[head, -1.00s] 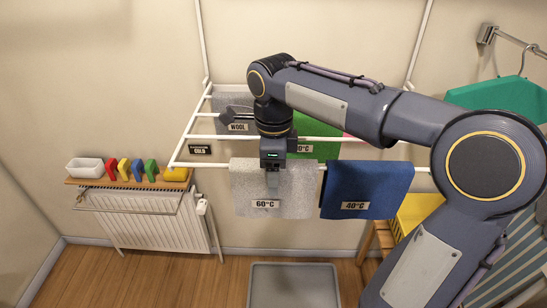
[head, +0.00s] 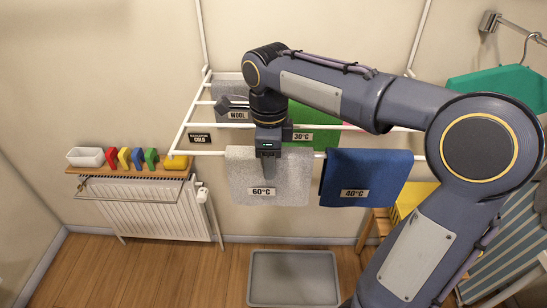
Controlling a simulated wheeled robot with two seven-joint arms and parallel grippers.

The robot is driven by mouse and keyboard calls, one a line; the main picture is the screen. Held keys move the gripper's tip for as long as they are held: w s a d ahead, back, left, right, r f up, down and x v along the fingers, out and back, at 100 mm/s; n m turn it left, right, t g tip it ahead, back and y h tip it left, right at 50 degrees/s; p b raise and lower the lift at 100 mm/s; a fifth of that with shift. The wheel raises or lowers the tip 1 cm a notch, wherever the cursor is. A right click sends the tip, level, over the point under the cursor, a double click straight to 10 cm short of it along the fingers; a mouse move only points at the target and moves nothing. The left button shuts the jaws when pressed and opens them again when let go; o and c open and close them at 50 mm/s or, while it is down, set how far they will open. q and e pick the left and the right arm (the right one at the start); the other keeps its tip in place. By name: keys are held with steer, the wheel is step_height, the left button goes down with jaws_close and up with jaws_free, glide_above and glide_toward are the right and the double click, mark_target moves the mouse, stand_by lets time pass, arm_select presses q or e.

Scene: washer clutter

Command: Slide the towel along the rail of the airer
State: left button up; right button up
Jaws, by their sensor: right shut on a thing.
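The white airer (head: 185,128) hangs against the wall with several rails. On its front rail a light grey towel (head: 240,182) labelled 60°C hangs left of a blue towel (head: 375,175) labelled 40°C. My right gripper (head: 267,160) is at the top of the grey towel, shut on it at the rail; the fingertips are hard to make out. Behind, a green towel (head: 320,137) labelled 30°C and a grey towel labelled WOOL (head: 228,90) hang on further rails, partly hidden by my right arm. My left gripper is not in view.
A radiator (head: 165,208) with a shelf of coloured pegs (head: 124,158), a white box (head: 86,157) and a yellow item (head: 177,162) stands left. A grey tray (head: 293,280) lies on the floor. A green garment (head: 500,90) hangs right. A small gap separates the front towels.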

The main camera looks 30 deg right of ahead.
mark_target(226, 158)
steer(key=shift+w+a+p, duration=0.55)
steer(key=shift+w+a, duration=0.25)
steer(key=shift+a, duration=0.5)
steer(key=shift+w+a+p, duration=0.5)
steer(key=shift+w+a, duration=0.35)
steer(key=shift+a, duration=0.45)
steer(key=shift+w+a+p, duration=0.55)
steer(key=shift+w+a, duration=0.25)
steer(key=shift+a, duration=0.5)
steer(key=o, duration=1.1)
step_height(226, 158, up, 8)
steer(key=shift+f, duration=0.1)
steer(key=shift+s, duration=0.1)
